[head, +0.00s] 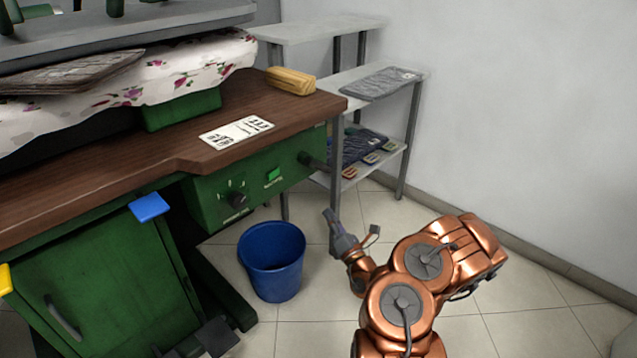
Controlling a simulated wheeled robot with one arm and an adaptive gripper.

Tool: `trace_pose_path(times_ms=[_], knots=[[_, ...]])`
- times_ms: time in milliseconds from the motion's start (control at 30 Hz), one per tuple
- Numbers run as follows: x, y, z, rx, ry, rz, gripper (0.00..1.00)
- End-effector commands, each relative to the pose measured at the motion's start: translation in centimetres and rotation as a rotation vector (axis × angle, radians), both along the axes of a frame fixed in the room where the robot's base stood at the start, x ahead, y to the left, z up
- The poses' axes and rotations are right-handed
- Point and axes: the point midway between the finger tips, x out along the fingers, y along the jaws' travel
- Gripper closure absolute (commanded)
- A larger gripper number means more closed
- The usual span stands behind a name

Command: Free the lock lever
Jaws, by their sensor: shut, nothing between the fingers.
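A green press machine with a brown wooden top (130,150) fills the left side. Its green control box (215,195) hangs under the front edge, with a black knob (236,198) and a small lit green switch (273,175). A dark rod-like part (312,161) sticks out at the box's right end; I cannot tell whether it is the lock lever. No other part is clearly a lock lever. My gripper (331,218) is shut and empty, pointing up and left, above the floor to the right of the control box and apart from it.
A blue bucket (272,262) stands on the floor left of my gripper. A grey shelf (385,84) with folded cloth stands behind. A yellow block (290,81) and a printed card (236,132) lie on the wooden top. Tiled floor at the right is clear.

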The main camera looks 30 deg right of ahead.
Motion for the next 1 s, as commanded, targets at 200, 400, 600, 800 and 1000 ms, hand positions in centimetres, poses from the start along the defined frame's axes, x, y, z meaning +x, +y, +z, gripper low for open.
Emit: trace_pose_path(times_ms=[200, 400, 600, 800, 1000], knots=[[1.7, 0.1, 0.4, -0.003, -0.002, 0.005, 1.0], [4.4, 0.1, 1.4, -0.005, -0.004, 0.008, 1.0], [7.0, 0.1, 2.4, -0.003, -0.005, 0.01, 1.0], [9.2, -0.2, 3.1, -0.005, -0.004, 0.008, 1.0], [9.4, -1.3, 4.2, -0.002, -0.003, 0.005, 1.0]])
